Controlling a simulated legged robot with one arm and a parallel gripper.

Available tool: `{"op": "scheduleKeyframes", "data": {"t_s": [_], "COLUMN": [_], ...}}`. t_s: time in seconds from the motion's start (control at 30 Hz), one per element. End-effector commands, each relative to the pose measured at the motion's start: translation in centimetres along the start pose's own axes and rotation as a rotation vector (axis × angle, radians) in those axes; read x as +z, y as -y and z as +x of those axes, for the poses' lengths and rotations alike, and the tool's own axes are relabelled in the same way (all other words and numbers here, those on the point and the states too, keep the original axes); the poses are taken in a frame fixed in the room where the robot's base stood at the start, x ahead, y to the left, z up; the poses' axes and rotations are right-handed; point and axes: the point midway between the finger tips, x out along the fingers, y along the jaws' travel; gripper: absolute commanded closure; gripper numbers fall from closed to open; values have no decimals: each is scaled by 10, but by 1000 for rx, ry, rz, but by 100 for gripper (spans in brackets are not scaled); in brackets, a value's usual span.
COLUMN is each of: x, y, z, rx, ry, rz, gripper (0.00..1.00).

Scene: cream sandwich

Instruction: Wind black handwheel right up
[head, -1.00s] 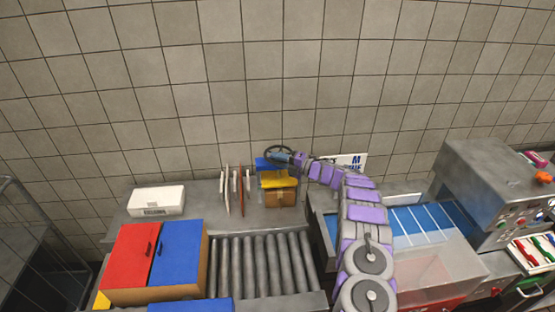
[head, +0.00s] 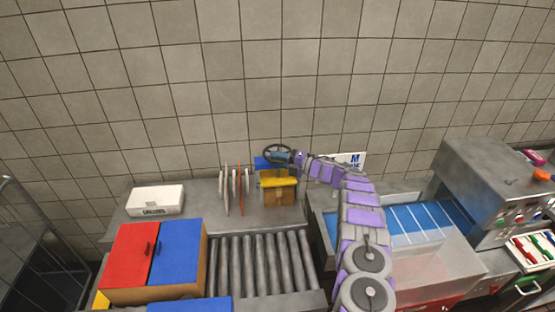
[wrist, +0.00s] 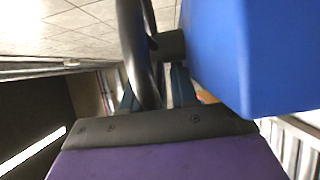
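The black handwheel (head: 278,147) stands on top of a blue and yellow device (head: 277,181) at the back of the counter. My gripper (head: 284,156) is at the handwheel, reaching in from the right. In the wrist view the handwheel's dark rim (wrist: 134,45) runs down between my two teal fingers (wrist: 154,92). The fingers stand apart around the rim, with a narrow gap on the right side. The wheel's dark hub (wrist: 168,45) joins the large blue block (wrist: 245,50) at the right. The rest of the wheel is out of the wrist view.
A brown box (head: 279,197) sits under the yellow part. Upright discs (head: 225,190) stand close to its left, and a white box (head: 156,200) lies farther left. A roller conveyor (head: 258,265) is in front. The tiled wall (head: 280,80) is close behind.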

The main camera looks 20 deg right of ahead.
Motion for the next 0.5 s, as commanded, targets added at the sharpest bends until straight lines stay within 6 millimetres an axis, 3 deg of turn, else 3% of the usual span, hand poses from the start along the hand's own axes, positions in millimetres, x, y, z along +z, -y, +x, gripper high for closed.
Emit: {"op": "scheduleKeyframes", "data": {"t_s": [0.27, 0.47, 0.5], "x": [0, 0, -1], "y": [-1, -33, -40], "z": [-1, -2, -2], "rx": [-5, 0, 1], "ry": [1, 1, 1], "rz": [3, -5, -4], "gripper": [72, 72, 68]}}
